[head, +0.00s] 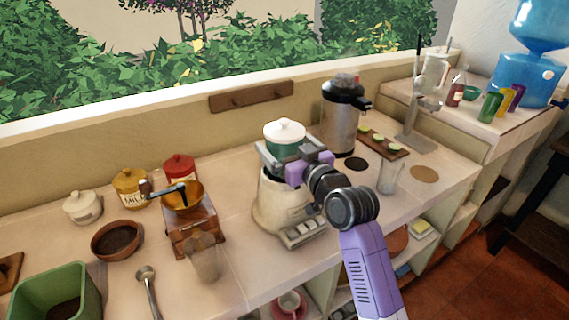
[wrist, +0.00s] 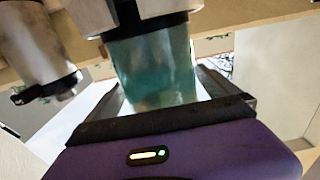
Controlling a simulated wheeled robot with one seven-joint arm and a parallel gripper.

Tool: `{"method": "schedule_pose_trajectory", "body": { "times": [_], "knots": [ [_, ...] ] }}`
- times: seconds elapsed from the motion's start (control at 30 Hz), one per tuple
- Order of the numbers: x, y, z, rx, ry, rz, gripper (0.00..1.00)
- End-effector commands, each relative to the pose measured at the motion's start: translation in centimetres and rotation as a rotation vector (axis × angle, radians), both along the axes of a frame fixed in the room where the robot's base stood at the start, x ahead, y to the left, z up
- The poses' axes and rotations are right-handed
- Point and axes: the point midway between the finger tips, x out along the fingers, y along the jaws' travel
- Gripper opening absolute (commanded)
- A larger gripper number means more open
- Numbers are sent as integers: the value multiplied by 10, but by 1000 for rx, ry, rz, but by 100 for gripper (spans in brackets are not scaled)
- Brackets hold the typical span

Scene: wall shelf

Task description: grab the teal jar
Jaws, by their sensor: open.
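The teal jar (head: 287,150) has a white knobbed lid and shows above a cream appliance (head: 280,205) in the head view. I cannot tell whether it rests on that appliance or stands behind it. My gripper (head: 283,155) is at the jar's height, with its fingers spread on either side of the jar. In the wrist view the teal jar (wrist: 155,70) fills the space between the open fingers, close to the palm. Its top is cut off there, and I cannot tell whether a finger touches it.
A steel dispenser (head: 343,120) stands behind to the right, and a clear glass (head: 390,178) is right of my arm. A wooden grinder (head: 190,225), a yellow canister (head: 130,188) and a red canister (head: 180,170) stand left. Bare counter lies between grinder and appliance.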

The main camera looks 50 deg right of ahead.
Motion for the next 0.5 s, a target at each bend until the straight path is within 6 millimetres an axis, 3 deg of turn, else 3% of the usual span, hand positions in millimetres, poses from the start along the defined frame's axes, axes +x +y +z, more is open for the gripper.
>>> {"method": "schedule_pose_trajectory", "body": {
  "times": [0.17,0.2,0.5],
  "knots": [
    [0,0,0,0,0,0,99],
    [0,0,0,0,0,0,95],
    [0,0,0,0,0,0,36]
  ]
}}
